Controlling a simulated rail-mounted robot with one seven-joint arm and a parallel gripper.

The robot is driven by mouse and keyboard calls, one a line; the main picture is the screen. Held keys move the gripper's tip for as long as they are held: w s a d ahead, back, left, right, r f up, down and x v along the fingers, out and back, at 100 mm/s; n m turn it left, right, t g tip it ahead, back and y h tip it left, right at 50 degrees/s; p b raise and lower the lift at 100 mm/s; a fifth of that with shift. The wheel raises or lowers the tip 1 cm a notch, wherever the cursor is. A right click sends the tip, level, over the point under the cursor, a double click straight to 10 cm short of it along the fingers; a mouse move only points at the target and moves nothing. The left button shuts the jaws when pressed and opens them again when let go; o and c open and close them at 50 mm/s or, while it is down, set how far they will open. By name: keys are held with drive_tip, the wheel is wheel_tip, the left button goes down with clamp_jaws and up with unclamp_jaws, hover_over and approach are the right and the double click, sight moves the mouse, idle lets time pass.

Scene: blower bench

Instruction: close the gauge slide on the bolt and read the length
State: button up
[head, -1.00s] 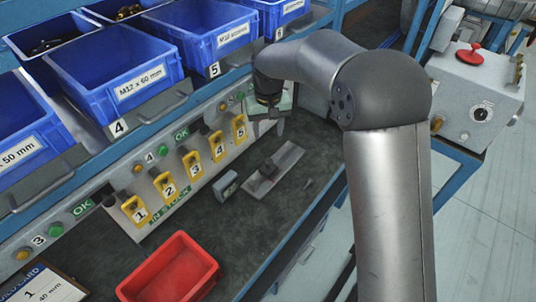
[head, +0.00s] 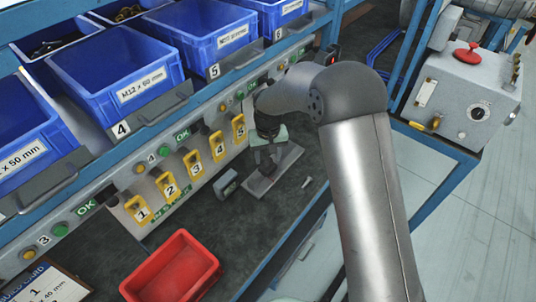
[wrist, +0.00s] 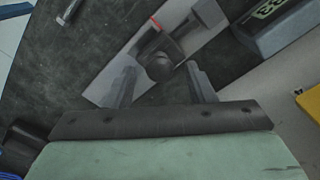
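The gauge is a pale flat plate (head: 259,187) on the bench; it also runs diagonally across the wrist view (wrist: 110,88). On it sit a grey block (wrist: 207,15) and a dark slide with a round knob (wrist: 160,66) and a red mark. A readout box (head: 226,184) stands beside it, its display partly cut off in the wrist view (wrist: 272,10). A small grey bolt (head: 306,183) lies on the bench right of the plate, apart from it. My gripper (head: 266,163) is above the gauge, pointing down. Its fingers (wrist: 161,88) are apart, around the knob; contact cannot be told.
A red tray (head: 172,268) sits at the front of the bench. A sloped panel with numbered yellow holders (head: 193,163) runs behind the gauge, below blue bins (head: 115,78). A control box with a red button (head: 467,55) stands at the right. Dark bench between tray and gauge is clear.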

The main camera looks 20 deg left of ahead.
drive_tip(key=c, duration=0.7)
drive_tip(key=shift+w+d+f+b, duration=0.15)
drive_tip(key=shift+w+d+b, duration=0.1)
drive_tip(key=shift+w+b, duration=0.4)
drive_tip(key=shift+c, duration=0.2)
drive_tip(key=o, duration=0.8)
drive_tip(key=shift+o, duration=0.2)
wheel_tip(320, 180, up, 18)
drive_tip(key=b, duration=0.1)
drive_tip(key=shift+f, duration=0.15)
